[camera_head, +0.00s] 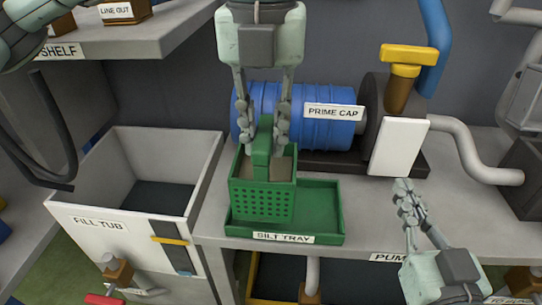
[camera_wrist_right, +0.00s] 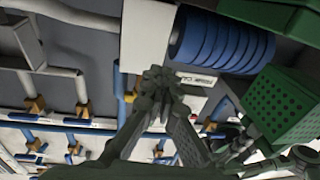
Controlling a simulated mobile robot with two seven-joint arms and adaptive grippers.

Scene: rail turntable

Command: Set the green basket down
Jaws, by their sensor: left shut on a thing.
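The green basket (camera_head: 263,200) has perforated sides and a tall green handle, and holds something brownish inside. It is upright at the left part of the green silt tray (camera_head: 322,210); I cannot tell whether its bottom touches the tray. My left gripper (camera_head: 264,135) comes down from above and is shut on the basket's handle. My right gripper (camera_head: 405,188) is at the right, apart from the basket, with its fingertips together and nothing between them. In the right wrist view the basket (camera_wrist_right: 275,108) shows at the right, beyond the right gripper's fingers (camera_wrist_right: 157,78).
A white fill tub (camera_head: 125,205) stands left of the tray. Behind the basket is a blue ribbed cylinder (camera_head: 325,130) with a "PRIME CAP" label. A pump with a yellow handle (camera_head: 407,58) and a white panel (camera_head: 398,146) stands at the right. The tray's right part is empty.

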